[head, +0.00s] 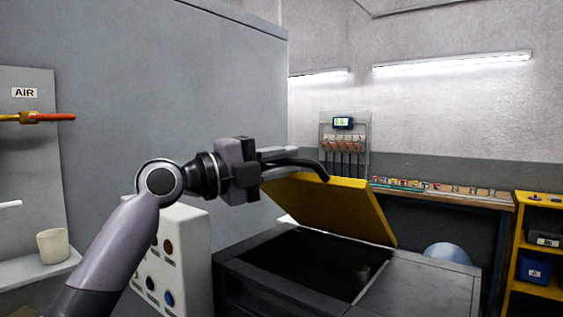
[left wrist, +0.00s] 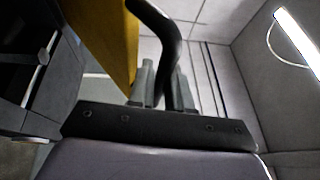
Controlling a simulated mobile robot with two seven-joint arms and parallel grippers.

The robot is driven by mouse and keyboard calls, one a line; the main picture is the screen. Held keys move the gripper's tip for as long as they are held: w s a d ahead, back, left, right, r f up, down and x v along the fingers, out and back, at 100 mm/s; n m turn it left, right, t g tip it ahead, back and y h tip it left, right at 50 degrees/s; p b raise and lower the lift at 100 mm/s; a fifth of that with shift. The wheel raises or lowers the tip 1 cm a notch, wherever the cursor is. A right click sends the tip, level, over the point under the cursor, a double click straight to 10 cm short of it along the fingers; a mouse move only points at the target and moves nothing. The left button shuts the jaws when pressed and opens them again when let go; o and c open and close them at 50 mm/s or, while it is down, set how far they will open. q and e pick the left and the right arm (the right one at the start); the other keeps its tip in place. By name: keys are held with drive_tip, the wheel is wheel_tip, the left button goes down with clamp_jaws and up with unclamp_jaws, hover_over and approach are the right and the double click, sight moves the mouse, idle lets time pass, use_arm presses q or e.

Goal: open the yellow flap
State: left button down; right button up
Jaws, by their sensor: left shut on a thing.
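The yellow flap (head: 335,208) stands tilted up over a dark opening (head: 310,262) in a grey cabinet. A black curved handle (head: 308,165) is on its upper edge. My left gripper (head: 292,158) is shut on the handle at the flap's upper left. In the left wrist view the handle (left wrist: 165,35) runs down between the fingers (left wrist: 160,88), and the yellow flap (left wrist: 105,40) shows beside it. My right gripper is in neither view.
A control panel (head: 185,240) with coloured buttons stands left of the opening. A tall grey wall panel (head: 170,80) rises behind my left arm. A bench (head: 450,192) with small parts and a yellow shelf (head: 530,285) stand at the right.

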use_arm(q)
drive_tip(key=c, duration=1.1)
unclamp_jaws()
drive_tip(key=shift+a, duration=0.15)
drive_tip(key=shift+s+a+f, duration=0.15)
drive_tip(key=shift+s+a, duration=0.05)
drive_tip(key=shift+a, duration=0.1)
drive_tip(key=b+v, duration=0.2)
drive_tip(key=v, duration=0.3)
drive_tip(key=shift+s+a, duration=0.35)
drive_tip(key=shift+a, duration=0.15)
drive_tip(key=shift+c, duration=0.4)
